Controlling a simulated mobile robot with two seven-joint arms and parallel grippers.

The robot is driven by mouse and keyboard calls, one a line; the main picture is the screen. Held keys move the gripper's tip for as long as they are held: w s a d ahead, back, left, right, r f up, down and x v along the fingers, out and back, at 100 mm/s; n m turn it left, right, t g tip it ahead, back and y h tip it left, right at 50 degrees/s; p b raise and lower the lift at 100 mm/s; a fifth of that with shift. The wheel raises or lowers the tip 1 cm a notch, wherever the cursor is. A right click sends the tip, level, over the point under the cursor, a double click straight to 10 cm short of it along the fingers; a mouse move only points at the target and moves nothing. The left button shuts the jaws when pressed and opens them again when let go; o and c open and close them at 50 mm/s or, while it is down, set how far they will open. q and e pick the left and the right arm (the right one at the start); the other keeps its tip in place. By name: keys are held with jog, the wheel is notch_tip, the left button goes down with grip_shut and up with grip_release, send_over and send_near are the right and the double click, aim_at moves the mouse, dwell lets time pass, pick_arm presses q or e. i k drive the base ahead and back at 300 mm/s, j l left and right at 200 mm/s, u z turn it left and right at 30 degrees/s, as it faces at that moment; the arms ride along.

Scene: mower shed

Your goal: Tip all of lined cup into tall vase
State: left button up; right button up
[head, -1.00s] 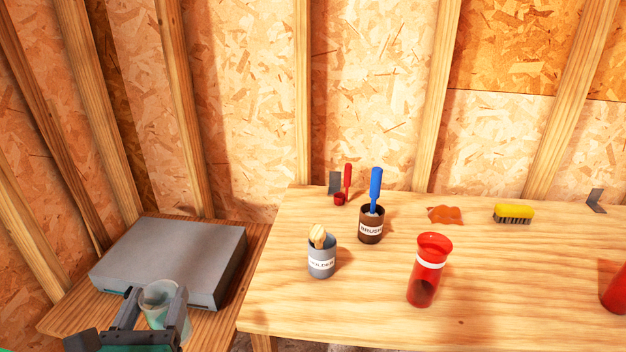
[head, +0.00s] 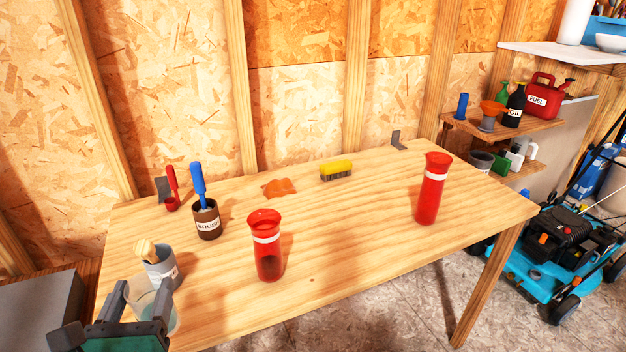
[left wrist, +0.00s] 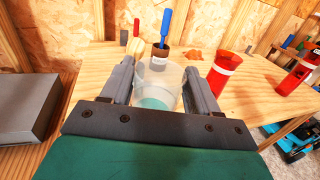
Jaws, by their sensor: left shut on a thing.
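My left gripper (head: 143,288) is shut on a clear, see-through cup (head: 152,305) with teal contents low inside. In the left wrist view the cup (left wrist: 158,82) stands between the two fingers (left wrist: 160,78), mouth up. It is near the table's left end, in front of the grey tin. Two red vases with white bands stand upright on the table: one with a flared mouth (head: 267,258) near the middle, with a dark lower part, and one (head: 432,190) farther right. I cannot tell which one is the tall vase. My right gripper is not in view.
The wooden table (head: 350,230) also bears a grey tin (head: 160,268) with a wooden-handled tool, a brown brush pot (head: 207,222), an orange cloth (head: 279,188) and a yellow brush (head: 336,170). A blue mower (head: 550,260) stands at right. Table between the vases is clear.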

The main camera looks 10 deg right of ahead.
aim_at(437, 164)
jog(key=i+l+z, duration=0.15)
jog(key=l+z, duration=0.3)
jog(key=i+l, duration=0.2)
jog(key=l, duration=0.15)
jog(key=i+l, duration=0.25)
jog(key=l, duration=0.1)
